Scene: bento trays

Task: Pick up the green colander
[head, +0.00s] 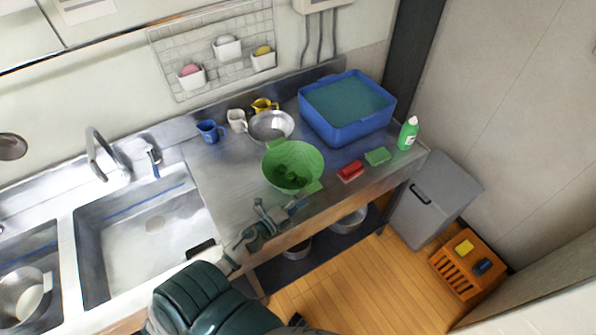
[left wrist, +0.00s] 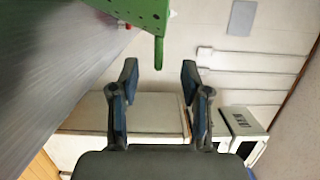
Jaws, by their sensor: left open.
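The green colander (head: 306,158) sits on the steel counter (head: 228,177), with its two handles at the far left and near right of its rim. Something green and darker lies inside it. My left gripper (head: 277,210) is just on the near side of the colander, by the counter's front edge. In the left wrist view, my left gripper (left wrist: 159,72) is open and empty. The colander's handle (left wrist: 158,52) shows just beyond the gap between the fingertips, and part of its perforated wall (left wrist: 125,8) shows at the top. My right gripper is not in view.
A metal bowl (head: 270,126) stands right behind the colander. A red sponge (head: 350,171) and a green sponge (head: 377,156) lie to its right. A blue tub (head: 348,128), a green bottle (head: 408,133) and cups (head: 209,131) stand around. The sink (head: 150,236) is at left.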

